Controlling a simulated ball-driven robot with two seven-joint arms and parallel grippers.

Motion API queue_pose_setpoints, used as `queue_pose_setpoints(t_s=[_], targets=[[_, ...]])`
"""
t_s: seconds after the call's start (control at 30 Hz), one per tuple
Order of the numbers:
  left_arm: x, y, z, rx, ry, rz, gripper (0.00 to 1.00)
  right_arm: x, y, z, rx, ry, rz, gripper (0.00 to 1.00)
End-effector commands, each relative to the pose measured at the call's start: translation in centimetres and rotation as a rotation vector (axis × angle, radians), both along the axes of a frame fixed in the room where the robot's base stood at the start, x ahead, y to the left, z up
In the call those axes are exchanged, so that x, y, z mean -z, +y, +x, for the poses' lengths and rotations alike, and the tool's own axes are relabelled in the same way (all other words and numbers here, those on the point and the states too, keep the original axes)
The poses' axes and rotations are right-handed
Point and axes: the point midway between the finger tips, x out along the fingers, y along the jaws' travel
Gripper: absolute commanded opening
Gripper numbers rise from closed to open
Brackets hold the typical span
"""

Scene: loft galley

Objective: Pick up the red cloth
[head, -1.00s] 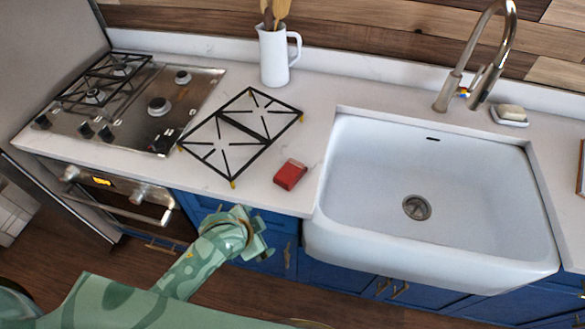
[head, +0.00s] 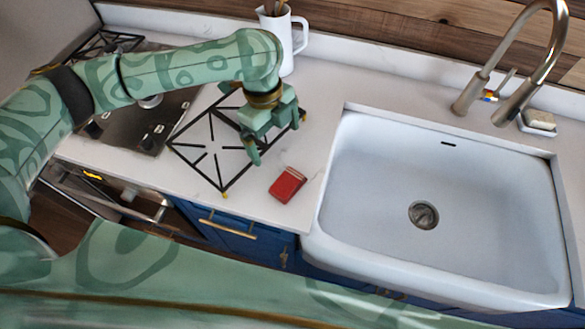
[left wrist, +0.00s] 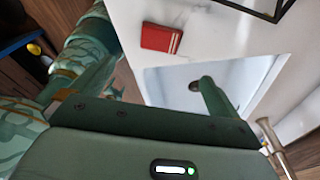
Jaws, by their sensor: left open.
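The red cloth (head: 287,185) is a small folded block with a pale striped edge. It lies flat on the white counter between the black burner grate and the sink. It also shows in the left wrist view (left wrist: 160,38), near the top, apart from the fingers. My left gripper (head: 275,140) is open and empty. It hangs over the right side of the grate, up and to the left of the cloth in the head view, not touching it.
The black grate (head: 208,146) lies loose on the counter beside the gas hob (head: 160,117). A white jug (head: 287,40) with utensils stands behind it. The white sink (head: 390,200), with a tall tap (head: 540,70), is right of the cloth. Bare counter (head: 325,110) lies between grate and sink.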

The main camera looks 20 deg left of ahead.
Motion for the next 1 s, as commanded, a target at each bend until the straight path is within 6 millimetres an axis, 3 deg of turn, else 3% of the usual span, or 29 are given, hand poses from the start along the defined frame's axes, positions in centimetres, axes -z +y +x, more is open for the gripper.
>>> queue_pose_setpoints(t_s=[0.23, 0.43, 0.57, 0.77, 1.0], targets=[[4.5, -0.6, -0.6, 0.0, 0.006, -0.001, 1.0, 1.2, 0.1, 2.3, 0.0, -0.032, 0.002, 0.76], [9.1, -1.3, -0.7, -0.001, 0.004, -0.001, 1.0, 2.4, 0.0, -0.6, -0.001, 0.011, 0.001, 0.76], [10.6, -1.5, -0.7, 0.0, 0.001, -0.001, 1.0, 2.8, 0.0, -1.3, -0.003, 0.022, 0.0, 0.76], [11.8, -1.9, -0.9, 0.0, 0.002, -0.002, 1.0, 3.0, 0.1, 0.8, -0.002, -0.009, 0.003, 0.76], [15.6, -2.7, -1.1, -0.001, 0.001, 0.0, 1.0, 4.2, 0.2, 0.5, -0.001, -0.005, 0.003, 0.76]])
